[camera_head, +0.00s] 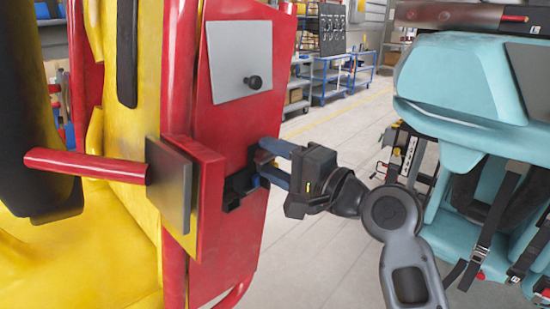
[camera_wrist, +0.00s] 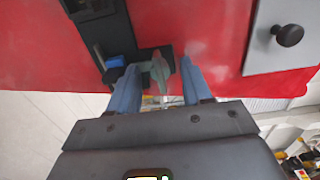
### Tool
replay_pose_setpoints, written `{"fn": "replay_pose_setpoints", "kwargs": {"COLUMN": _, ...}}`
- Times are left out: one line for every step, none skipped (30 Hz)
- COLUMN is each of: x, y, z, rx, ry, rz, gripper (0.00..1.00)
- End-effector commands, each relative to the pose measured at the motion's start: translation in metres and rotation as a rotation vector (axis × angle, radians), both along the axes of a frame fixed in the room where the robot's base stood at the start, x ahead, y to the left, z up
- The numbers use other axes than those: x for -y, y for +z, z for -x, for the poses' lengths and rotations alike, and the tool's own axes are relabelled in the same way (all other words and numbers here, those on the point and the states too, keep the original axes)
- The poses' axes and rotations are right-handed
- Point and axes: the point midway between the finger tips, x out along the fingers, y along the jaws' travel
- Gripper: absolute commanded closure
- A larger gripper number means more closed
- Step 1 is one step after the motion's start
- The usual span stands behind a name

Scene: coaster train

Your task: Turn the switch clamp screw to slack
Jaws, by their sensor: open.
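In the wrist view, a small grey-green winged screw (camera_wrist: 159,70), which looks like the switch clamp screw, sticks out from a black fitting (camera_wrist: 118,62) on the red panel. A blue part (camera_wrist: 115,61) sits in the fitting left of it. My gripper (camera_wrist: 158,78) has its blue fingers spread either side of the screw, with gaps showing. In the head view, my gripper (camera_head: 263,161) reaches from the right to the black fitting (camera_head: 236,188) in the red panel. The fingers mostly hide the screw there.
A grey cover plate (camera_head: 240,60) with a black knob (camera_head: 254,82) is above the fitting. A red lever (camera_head: 85,165) and dark plate (camera_head: 168,185) stick out at left. A teal seat (camera_head: 465,90) stands at right. Open floor (camera_head: 315,240) lies between.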

Motion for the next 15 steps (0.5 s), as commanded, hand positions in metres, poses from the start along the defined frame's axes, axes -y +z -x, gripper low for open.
{"fn": "replay_pose_setpoints", "kwargs": {"x": -0.0001, "y": -0.0001, "z": 0.0000, "rx": 0.000, "ry": 0.000, "rz": 0.000, "gripper": 0.51}}
{"fn": "replay_pose_setpoints", "kwargs": {"x": 0.0000, "y": -0.0001, "z": 0.0000, "rx": 0.000, "ry": 0.000, "rz": 0.000, "gripper": 0.51}}
{"fn": "replay_pose_setpoints", "kwargs": {"x": 0.0001, "y": -0.0001, "z": 0.0001, "rx": 0.000, "ry": 0.000, "rz": 0.000, "gripper": 0.51}}
{"fn": "replay_pose_setpoints", "kwargs": {"x": 0.0001, "y": -0.0001, "z": 0.0001, "rx": 0.000, "ry": 0.000, "rz": 0.000, "gripper": 0.51}}
{"fn": "replay_pose_setpoints", "kwargs": {"x": 0.0000, "y": -0.0001, "z": 0.0001, "rx": 0.000, "ry": 0.000, "rz": 0.000, "gripper": 0.53}}
{"fn": "replay_pose_setpoints", "kwargs": {"x": 0.0002, "y": -0.0001, "z": 0.0001, "rx": 0.000, "ry": 0.000, "rz": 0.000, "gripper": 0.57}}
{"fn": "replay_pose_setpoints", "kwargs": {"x": 0.0002, "y": -0.0001, "z": 0.0001, "rx": 0.000, "ry": 0.000, "rz": 0.000, "gripper": 0.60}}
{"fn": "replay_pose_setpoints", "kwargs": {"x": 0.0002, "y": -0.0001, "z": 0.0001, "rx": 0.000, "ry": 0.000, "rz": 0.000, "gripper": 0.62}}
{"fn": "replay_pose_setpoints", "kwargs": {"x": 0.0002, "y": -0.0001, "z": 0.0002, "rx": 0.000, "ry": 0.000, "rz": 0.000, "gripper": 0.66}}
{"fn": "replay_pose_setpoints", "kwargs": {"x": 0.0002, "y": -0.0001, "z": 0.0002, "rx": 0.000, "ry": 0.000, "rz": 0.000, "gripper": 0.69}}
{"fn": "replay_pose_setpoints", "kwargs": {"x": 0.0002, "y": -0.0001, "z": 0.0002, "rx": 0.000, "ry": 0.000, "rz": 0.000, "gripper": 0.72}}
{"fn": "replay_pose_setpoints", "kwargs": {"x": 0.0002, "y": -0.0001, "z": 0.0002, "rx": 0.000, "ry": 0.000, "rz": 0.000, "gripper": 0.76}}
{"fn": "replay_pose_setpoints", "kwargs": {"x": 0.0002, "y": -0.0001, "z": 0.0002, "rx": 0.000, "ry": 0.000, "rz": 0.000, "gripper": 0.79}}
{"fn": "replay_pose_setpoints", "kwargs": {"x": 0.0002, "y": -0.0001, "z": 0.0002, "rx": 0.000, "ry": 0.000, "rz": 0.000, "gripper": 0.82}}
{"fn": "replay_pose_setpoints", "kwargs": {"x": 0.0003, "y": -0.0001, "z": 0.0002, "rx": 0.000, "ry": 0.000, "rz": 0.000, "gripper": 0.85}}
